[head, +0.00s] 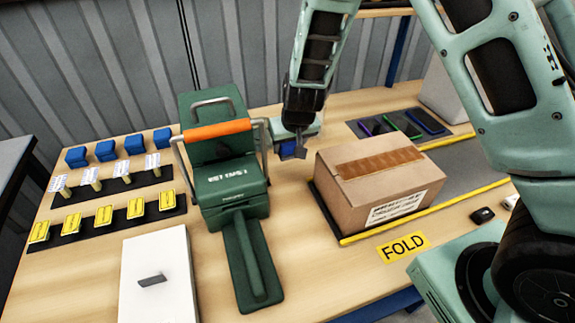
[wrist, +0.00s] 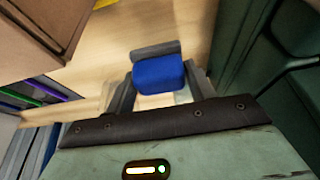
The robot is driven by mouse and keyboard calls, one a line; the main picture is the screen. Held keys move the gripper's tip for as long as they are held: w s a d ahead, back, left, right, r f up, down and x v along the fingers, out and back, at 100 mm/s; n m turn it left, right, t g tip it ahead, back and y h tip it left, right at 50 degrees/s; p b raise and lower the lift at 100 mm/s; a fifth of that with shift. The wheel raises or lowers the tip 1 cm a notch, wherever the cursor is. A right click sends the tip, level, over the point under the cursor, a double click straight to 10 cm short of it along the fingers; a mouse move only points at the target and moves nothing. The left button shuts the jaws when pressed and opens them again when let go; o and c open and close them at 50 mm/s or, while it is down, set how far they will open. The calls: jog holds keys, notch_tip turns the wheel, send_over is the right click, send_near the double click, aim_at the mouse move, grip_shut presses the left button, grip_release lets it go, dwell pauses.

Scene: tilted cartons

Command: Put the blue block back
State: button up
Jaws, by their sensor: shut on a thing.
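My gripper (head: 297,141) is shut on a blue block (head: 287,151), between the green machine and the carton. In the wrist view the blue block (wrist: 158,76) sits between the two fingers of my gripper (wrist: 160,92). How high it is above the table cannot be told. Several other blue blocks (head: 105,151) stand in a row at the back left of the table.
A green machine (head: 228,190) with an orange handle stands left of my gripper. A taped carton (head: 365,185) is close on the right. Stamps (head: 90,178) and yellow pieces (head: 103,216) lie in rows at left. A white box (head: 160,280) is in front.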

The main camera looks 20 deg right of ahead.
aim_at(291, 158)
jog(key=shift+f, duration=3.25)
jog(key=shift+f, duration=0.2)
jog(key=o, duration=0.9)
jog(key=shift+r, duration=0.15)
jog(key=v, duration=1.2)
jog(key=shift+s+p, duration=0.1)
jog(key=shift+p, duration=0.2)
